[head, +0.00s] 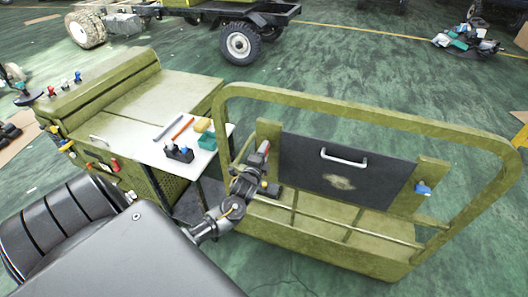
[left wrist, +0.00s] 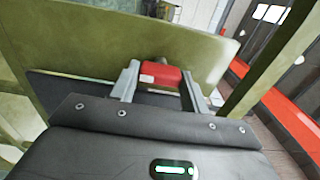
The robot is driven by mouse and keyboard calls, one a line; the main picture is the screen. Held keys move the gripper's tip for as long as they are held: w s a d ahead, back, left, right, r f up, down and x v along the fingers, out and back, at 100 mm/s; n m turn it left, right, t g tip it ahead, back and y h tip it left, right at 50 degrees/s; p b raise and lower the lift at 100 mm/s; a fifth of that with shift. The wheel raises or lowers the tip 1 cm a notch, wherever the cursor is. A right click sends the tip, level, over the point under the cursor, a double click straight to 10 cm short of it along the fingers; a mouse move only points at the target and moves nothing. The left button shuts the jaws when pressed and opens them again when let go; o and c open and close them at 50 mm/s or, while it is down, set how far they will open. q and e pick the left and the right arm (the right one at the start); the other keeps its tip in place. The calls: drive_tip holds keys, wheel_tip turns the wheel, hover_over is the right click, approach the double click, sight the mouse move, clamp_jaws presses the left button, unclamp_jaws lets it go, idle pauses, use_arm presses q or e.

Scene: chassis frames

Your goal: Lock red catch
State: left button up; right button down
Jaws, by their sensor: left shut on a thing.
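The red catch (head: 264,146) sits on the left post of the green frame, at the left side of the dark panel (head: 345,170). My left gripper (head: 259,162) reaches it from below left. In the left wrist view the red catch (left wrist: 161,76) is a red block between the two grey fingers of my left gripper (left wrist: 160,86), which is shut on it. The fingers partly hide the catch's mount, so I cannot tell whether it is locked. A blue catch (head: 422,189) sits on the right post. My right gripper is not in view.
A green tubular rail (head: 370,113) arches around the panel. To the left, a white tabletop (head: 155,150) holds tools, a green box (head: 207,141) and a dark block with blue knobs (head: 178,152). A wheeled chassis (head: 240,45) stands behind. Green floor lies open between them.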

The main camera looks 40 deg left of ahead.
use_arm(q)
drive_tip(key=o, duration=1)
drive_tip(key=shift+b+v, duration=0.9)
drive_tip(key=shift+v, duration=4.5)
